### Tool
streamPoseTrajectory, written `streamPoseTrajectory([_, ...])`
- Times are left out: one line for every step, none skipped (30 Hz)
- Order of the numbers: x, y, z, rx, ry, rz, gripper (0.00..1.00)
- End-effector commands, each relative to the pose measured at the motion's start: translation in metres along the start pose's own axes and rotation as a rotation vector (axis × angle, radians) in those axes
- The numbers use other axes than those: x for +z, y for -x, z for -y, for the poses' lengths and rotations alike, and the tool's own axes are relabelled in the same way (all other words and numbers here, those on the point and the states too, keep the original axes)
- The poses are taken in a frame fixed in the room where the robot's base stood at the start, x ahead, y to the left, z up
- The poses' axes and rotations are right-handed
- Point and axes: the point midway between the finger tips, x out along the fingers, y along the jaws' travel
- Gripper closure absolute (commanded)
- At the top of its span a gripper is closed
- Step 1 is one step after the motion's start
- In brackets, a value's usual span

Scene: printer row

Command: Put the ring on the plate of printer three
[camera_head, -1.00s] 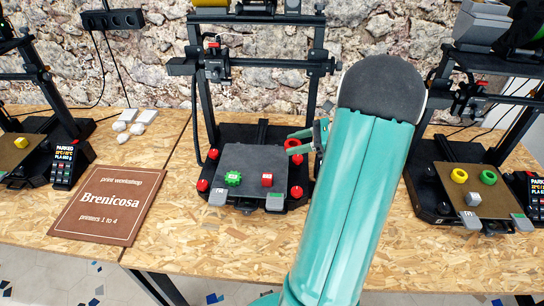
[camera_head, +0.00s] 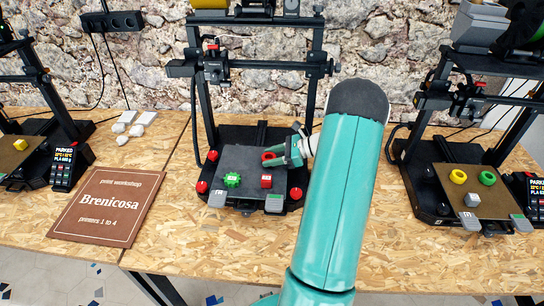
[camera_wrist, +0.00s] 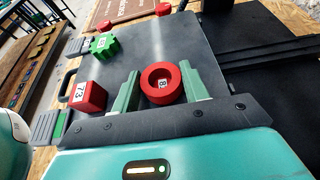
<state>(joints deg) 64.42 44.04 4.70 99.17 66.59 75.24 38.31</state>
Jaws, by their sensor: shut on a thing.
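A red ring (camera_wrist: 163,84) with a white label in its middle sits between the two green fingers of my gripper (camera_wrist: 160,72) in the wrist view. My gripper (camera_head: 290,154) is shut on the ring, which also shows in the head view (camera_head: 268,158). Both are over the back right part of the dark grey plate (camera_head: 245,160) of the middle printer. Whether the ring touches the plate I cannot tell. A green gear (camera_head: 232,179) and a red cube (camera_head: 266,181) stand on this plate, left of and in front of the ring.
Red knobs (camera_head: 296,193) sit at the plate's corners. The middle printer's upright frame (camera_head: 195,100) rises behind. The right printer's brown plate (camera_head: 488,203) holds a yellow ring, a green ring and a grey cube. A brown sign (camera_head: 107,205) lies at left.

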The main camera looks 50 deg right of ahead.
Motion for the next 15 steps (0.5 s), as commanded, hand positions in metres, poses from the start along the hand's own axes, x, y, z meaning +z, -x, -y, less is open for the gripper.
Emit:
streamPoseTrajectory([0.0008, 0.0000, 0.0002, 0.000, 0.001, 0.000, 0.77])
streamPoseTrajectory([0.0008, 0.0000, 0.0001, 0.000, 0.001, 0.000, 0.77])
streamPoseTrajectory([0.0008, 0.0000, 0.0001, 0.000, 0.001, 0.000, 0.77])
streamPoseTrajectory([0.0008, 0.0000, 0.0000, 0.000, 0.001, 0.000, 0.77])
streamPoseTrajectory([0.0006, 0.0000, 0.0000, 0.000, 0.001, 0.000, 0.77])
streamPoseTrajectory([-0.0003, -0.0003, -0.0001, 0.000, 0.000, 0.000, 0.77])
streamPoseTrajectory([-0.0012, -0.0007, -0.0001, 0.000, 0.000, 0.000, 0.77])
streamPoseTrajectory([-0.0020, -0.0010, -0.0001, 0.000, 0.000, 0.001, 0.77])
streamPoseTrajectory([-0.0030, -0.0015, -0.0001, 0.000, 0.000, 0.001, 0.77])
streamPoseTrajectory([-0.0029, -0.0014, -0.0001, 0.000, 0.000, 0.001, 0.52])
streamPoseTrajectory([-0.0027, -0.0013, -0.0001, 0.000, 0.001, 0.000, 0.46])
streamPoseTrajectory([-0.0027, -0.0013, -0.0001, 0.000, 0.001, 0.000, 0.38])
streamPoseTrajectory([-0.0026, -0.0012, -0.0001, 0.000, 0.001, 0.000, 0.34])
streamPoseTrajectory([-0.0026, -0.0012, -0.0001, 0.000, 0.001, 0.000, 0.34])
streamPoseTrajectory([-0.0026, -0.0012, -0.0001, 0.000, 0.001, 0.000, 0.34])
